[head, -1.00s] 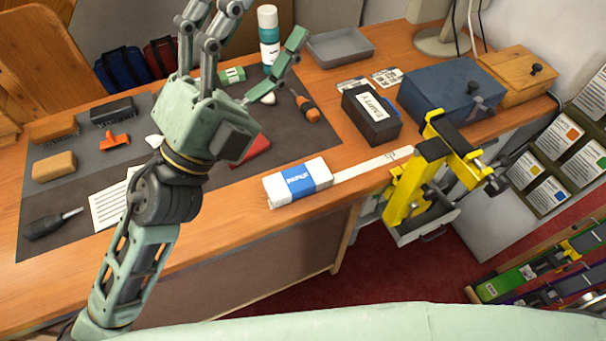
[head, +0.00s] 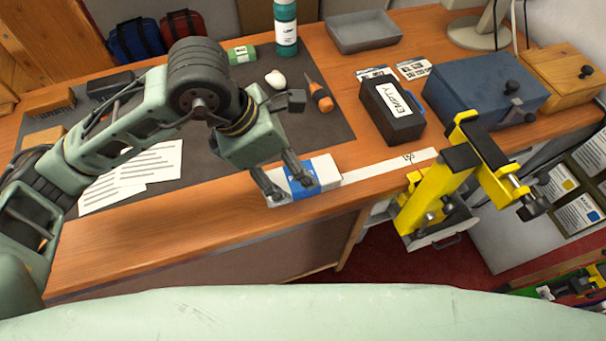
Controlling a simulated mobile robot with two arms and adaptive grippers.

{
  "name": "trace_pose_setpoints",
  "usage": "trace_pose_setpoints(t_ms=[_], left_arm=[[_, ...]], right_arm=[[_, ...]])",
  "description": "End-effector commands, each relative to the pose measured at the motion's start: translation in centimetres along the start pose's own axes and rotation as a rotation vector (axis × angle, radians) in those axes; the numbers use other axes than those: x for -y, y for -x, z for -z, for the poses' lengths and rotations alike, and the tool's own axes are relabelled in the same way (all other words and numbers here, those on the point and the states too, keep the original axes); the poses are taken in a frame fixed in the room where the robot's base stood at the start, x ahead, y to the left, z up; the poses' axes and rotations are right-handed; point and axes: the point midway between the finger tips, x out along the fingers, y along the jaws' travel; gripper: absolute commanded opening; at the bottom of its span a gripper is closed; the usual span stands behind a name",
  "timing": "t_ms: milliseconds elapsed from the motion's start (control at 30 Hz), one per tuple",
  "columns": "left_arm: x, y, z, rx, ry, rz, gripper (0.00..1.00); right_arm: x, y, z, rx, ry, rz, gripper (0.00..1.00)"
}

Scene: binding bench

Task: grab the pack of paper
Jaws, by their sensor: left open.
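The pack of paper (head: 326,173) is a white block with a blue band. It lies on the wooden bench near the front edge, in the middle of the head view. My left gripper (head: 287,150) is open. Two of its fingers reach down over the left part of the pack and hide some of it and of its band; the third finger is spread away toward the back. I cannot tell whether the fingers touch the pack. My right gripper is not in view.
A white strip (head: 390,165) runs right from the pack toward a yellow clamp (head: 432,200) at the bench edge. A black box marked EMPTY (head: 392,110) stands behind. A screwdriver (head: 319,92) and a white lump (head: 275,79) lie on the dark mat (head: 215,185).

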Motion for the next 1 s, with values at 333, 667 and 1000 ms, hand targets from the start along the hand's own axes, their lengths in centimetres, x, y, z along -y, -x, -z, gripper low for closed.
trace_pose_setpoints(t_ms=[333,667,1000], left_arm=[[-0.5,-4.2,-0.5,-0.001,0.001,0.009,0.75],[-0.6,-6.7,-0.4,0.004,-0.002,0.005,0.75],[-0.6,-6.6,-0.4,0.004,-0.002,0.005,0.54]], right_arm=[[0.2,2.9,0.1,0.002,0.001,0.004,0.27],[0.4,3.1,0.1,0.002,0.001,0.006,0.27],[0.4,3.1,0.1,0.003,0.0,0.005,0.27]])
